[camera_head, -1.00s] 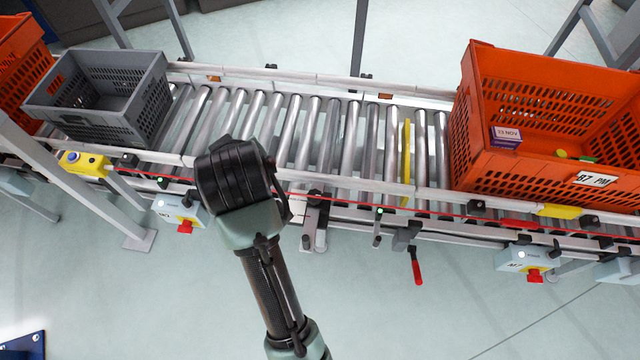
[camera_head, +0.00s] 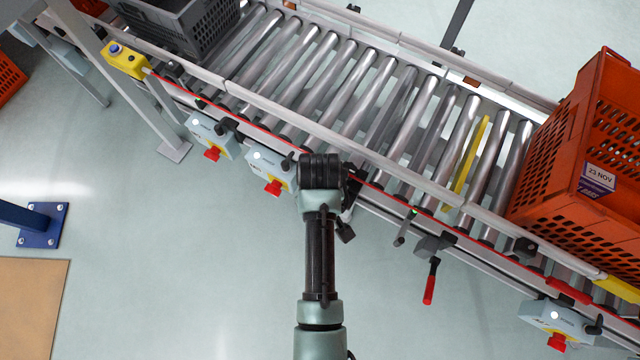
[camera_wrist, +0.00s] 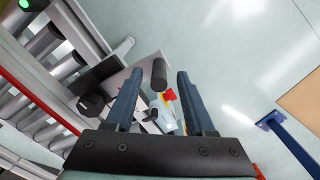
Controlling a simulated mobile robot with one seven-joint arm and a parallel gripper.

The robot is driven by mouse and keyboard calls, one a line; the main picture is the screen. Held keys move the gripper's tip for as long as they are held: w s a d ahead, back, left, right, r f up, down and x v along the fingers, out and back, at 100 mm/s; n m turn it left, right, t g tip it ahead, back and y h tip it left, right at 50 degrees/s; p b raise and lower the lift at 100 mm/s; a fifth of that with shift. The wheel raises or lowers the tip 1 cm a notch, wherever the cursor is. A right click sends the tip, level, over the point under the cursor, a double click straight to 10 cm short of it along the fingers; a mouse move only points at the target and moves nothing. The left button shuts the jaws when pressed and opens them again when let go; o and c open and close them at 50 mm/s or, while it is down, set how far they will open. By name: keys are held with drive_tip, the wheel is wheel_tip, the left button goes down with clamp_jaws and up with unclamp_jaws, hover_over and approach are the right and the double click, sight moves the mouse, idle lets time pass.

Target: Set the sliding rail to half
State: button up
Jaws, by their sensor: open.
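My gripper (camera_wrist: 160,72) is open in the wrist view, its two dark blue fingers pointing away from the camera. A black cylindrical handle (camera_wrist: 158,76) appears between the fingertips; I cannot tell how far beyond them it is, and no contact shows. A grey plate (camera_wrist: 118,84) with black parts lies left of it, beside the conveyor, and may belong to the sliding rail. In the head view my wrist (camera_head: 320,172) covers most of this spot and the fingers are hidden; a black knob (camera_head: 346,233) shows just right of my arm. The slider's setting cannot be read.
The roller conveyor (camera_head: 385,105) runs diagonally, with a grey crate (camera_head: 190,25) at upper left and an orange tote (camera_head: 590,150) at right. Control boxes with red buttons (camera_head: 273,187) and a red-handled lever (camera_head: 429,285) line the near side.

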drive_tip(key=shift+f, duration=1.4)
clamp_jaws()
idle(0.4)
